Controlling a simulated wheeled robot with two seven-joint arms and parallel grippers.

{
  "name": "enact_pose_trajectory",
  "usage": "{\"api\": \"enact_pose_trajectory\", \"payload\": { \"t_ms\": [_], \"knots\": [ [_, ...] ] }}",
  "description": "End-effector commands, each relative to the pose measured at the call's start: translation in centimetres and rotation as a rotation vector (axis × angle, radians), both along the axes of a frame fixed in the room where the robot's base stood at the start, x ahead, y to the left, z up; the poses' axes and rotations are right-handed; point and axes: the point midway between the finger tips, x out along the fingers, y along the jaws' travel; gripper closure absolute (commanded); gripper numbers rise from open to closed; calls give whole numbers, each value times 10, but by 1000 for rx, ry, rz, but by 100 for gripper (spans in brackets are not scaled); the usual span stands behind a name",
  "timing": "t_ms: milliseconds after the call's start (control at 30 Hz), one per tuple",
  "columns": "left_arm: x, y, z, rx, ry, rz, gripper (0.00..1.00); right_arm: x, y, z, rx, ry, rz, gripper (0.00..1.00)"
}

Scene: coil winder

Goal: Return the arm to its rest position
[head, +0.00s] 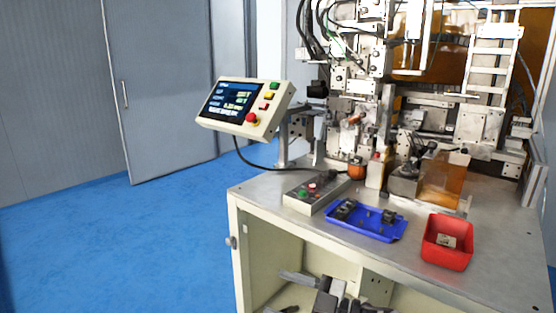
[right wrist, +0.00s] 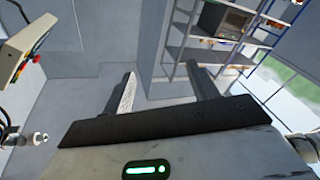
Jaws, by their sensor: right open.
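My right gripper (head: 335,296) shows at the bottom edge of the head view, low in front of the machine's bench (head: 262,202). Part of the arm is cut off by the frame. In the right wrist view the right gripper (right wrist: 162,82) has its two dark fingers wide apart, with nothing between them. It points away from the bench, toward open floor, a grey wall and a shelf. My left gripper is not seen in either view.
On the bench are a blue tray (head: 372,231) with small dark parts, a red bin (head: 436,256) and a button box (head: 298,202). A control panel (head: 238,108) stands at its left. A shelf rack (right wrist: 262,28) shows in the wrist view. Blue floor (head: 130,240) is clear at left.

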Motion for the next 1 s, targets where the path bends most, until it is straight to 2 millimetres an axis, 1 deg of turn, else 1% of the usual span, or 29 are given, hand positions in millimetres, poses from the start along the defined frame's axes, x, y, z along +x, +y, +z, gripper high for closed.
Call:
{"api": "enact_pose_trajectory", "payload": {
  "t_ms": [33, 67, 133, 167, 200, 267, 300, 367, 400, 500, 600, 700, 800, 1000],
  "knots": [
    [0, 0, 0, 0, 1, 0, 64, -12, -1, -12, 81, 38, -104, 41],
    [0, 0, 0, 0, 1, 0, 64, -16, -5, -17, 117, 58, -173, 41],
    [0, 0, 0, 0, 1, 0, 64, -27, -19, -36, 171, 124, -341, 41],
    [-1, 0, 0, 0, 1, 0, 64, -32, -28, -46, 183, 161, -414, 41],
    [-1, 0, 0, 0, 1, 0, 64, -42, -40, -61, 187, 217, -509, 41],
    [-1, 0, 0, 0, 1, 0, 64, -60, -59, -87, 172, 313, -645, 41],
    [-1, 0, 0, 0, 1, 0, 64, -76, -73, -106, 148, 385, -728, 41],
    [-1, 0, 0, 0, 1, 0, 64, -103, -92, -133, 99, 498, -832, 41],
    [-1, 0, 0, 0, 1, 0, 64, -121, -103, -149, 62, 568, -886, 41],
    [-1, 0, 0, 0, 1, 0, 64, -165, -123, -179, -27, 714, -970, 41],
    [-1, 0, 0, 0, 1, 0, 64, -198, -134, -196, -96, 815, -1007, 41],
    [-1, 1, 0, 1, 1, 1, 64, -216, -139, -205, -134, 871, -1020, 41],
    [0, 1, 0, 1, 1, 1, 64, -222, -141, -207, -148, 887, -1022, 41],
    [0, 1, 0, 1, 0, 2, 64, -222, -141, -207, -149, 887, -1021, 41]
  ]
}}
